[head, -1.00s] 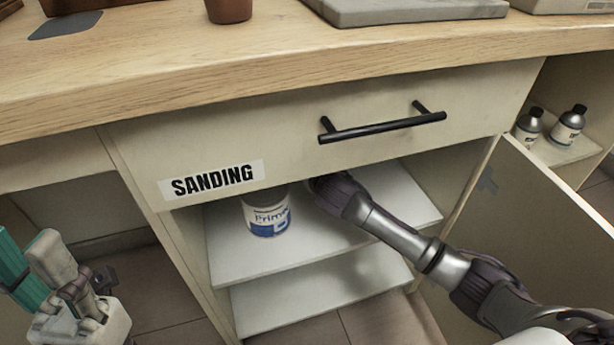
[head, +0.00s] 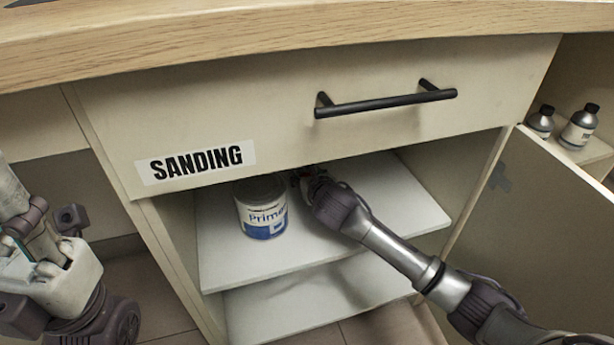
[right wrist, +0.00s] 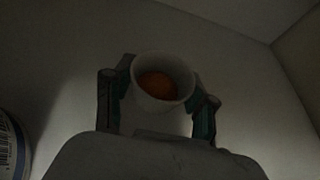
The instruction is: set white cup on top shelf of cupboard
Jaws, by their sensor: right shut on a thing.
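The white cup (right wrist: 180,100) is in the right wrist view, between the two fingers of my right gripper (right wrist: 158,110), with something orange-brown inside. The gripper is shut on it. In the head view my right gripper (head: 308,178) reaches into the open cupboard over the top shelf (head: 405,205), beneath the drawer front. The cup is hidden there, and I cannot tell whether it touches the shelf. Part of my left arm shows at the left edge; its gripper's jaws are not clear.
A primer can (head: 262,207) stands on the top shelf just left of my right gripper; its edge shows in the wrist view (right wrist: 12,140). A lower shelf (head: 290,318) lies below. The open door (head: 560,210) stands to the right. The drawer (head: 290,120) overhangs the shelf.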

